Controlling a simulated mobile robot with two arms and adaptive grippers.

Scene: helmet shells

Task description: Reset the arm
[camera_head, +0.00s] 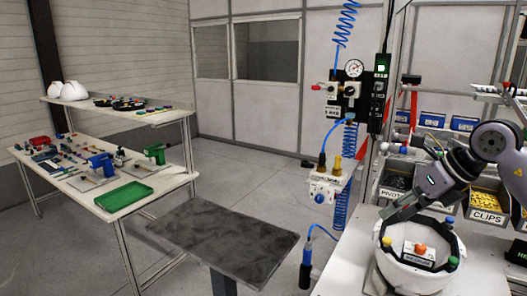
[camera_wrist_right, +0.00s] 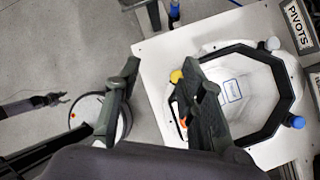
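My right gripper (camera_head: 400,208) hangs from the arm at the right, over the left rim of a white helmet shell (camera_head: 405,274). In the right wrist view its two dark fingers (camera_wrist_right: 163,92) stand apart with nothing held between them. The shell (camera_wrist_right: 262,146) lies to the right of the fingers there, and the right finger covers part of its left side. I cannot tell whether that finger touches it. The shell has a dark inner rim with blue, yellow and green knobs, and an orange part (camera_head: 420,248) inside. My left gripper is not in the head view.
Bins labelled PIVOTS and CLIPS (camera_head: 487,205) stand behind the shell. A pneumatic panel (camera_head: 349,98) with blue coiled hoses hangs left of it. A dark grey slab (camera_head: 225,240) stands at front centre. A table with tools and a green tray (camera_head: 122,196) is at the left. Floor between is clear.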

